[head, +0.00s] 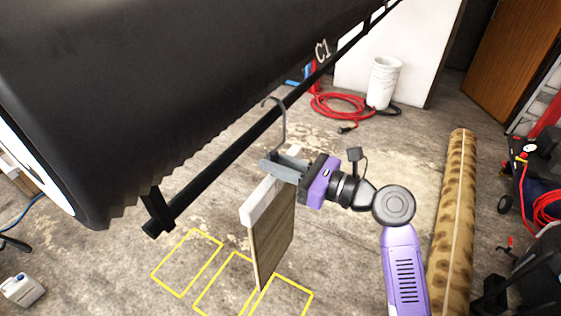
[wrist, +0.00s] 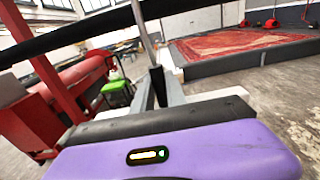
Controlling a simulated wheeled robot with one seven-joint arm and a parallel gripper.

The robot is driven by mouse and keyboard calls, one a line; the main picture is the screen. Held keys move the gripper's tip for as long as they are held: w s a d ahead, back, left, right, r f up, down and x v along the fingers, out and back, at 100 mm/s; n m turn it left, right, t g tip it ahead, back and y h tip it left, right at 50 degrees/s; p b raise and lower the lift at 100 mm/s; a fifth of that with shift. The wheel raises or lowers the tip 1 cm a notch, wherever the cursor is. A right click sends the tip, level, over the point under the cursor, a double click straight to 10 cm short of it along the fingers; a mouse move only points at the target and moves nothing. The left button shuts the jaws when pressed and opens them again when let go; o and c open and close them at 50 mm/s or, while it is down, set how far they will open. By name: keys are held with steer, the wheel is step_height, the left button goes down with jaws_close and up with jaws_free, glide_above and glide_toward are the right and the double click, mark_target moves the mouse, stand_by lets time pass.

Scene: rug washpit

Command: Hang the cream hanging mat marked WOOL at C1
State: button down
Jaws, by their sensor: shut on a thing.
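My gripper (head: 283,167) is shut on the hanger of a cream-brown mat (head: 273,238) with a pale top strip. The mat hangs below the fingers, edge partly toward the head camera; no WOOL marking is readable. A thin grey hook (head: 284,128) rises from the hanger, and its curved top overlaps the black rail (head: 236,148) in the head view. I cannot tell whether it rests on the rail. The wrist view shows the hook's stem (wrist: 144,35) crossing in front of the rail (wrist: 75,38).
A big black ribbed body (head: 170,90) overhangs the rail. Yellow floor outlines (head: 187,262) lie below. A rolled spotted rug (head: 455,210) is at right. A white bucket (head: 383,82) and red hose (head: 340,108) are behind. Open floor lies between.

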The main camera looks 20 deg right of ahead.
steer(key=shift+p+x, duration=0.45)
steer(key=shift+x, duration=0.6)
steer(key=shift+f, duration=0.1)
steer(key=shift+f+b, duration=0.8)
steer(key=shift+f, duration=1.15)
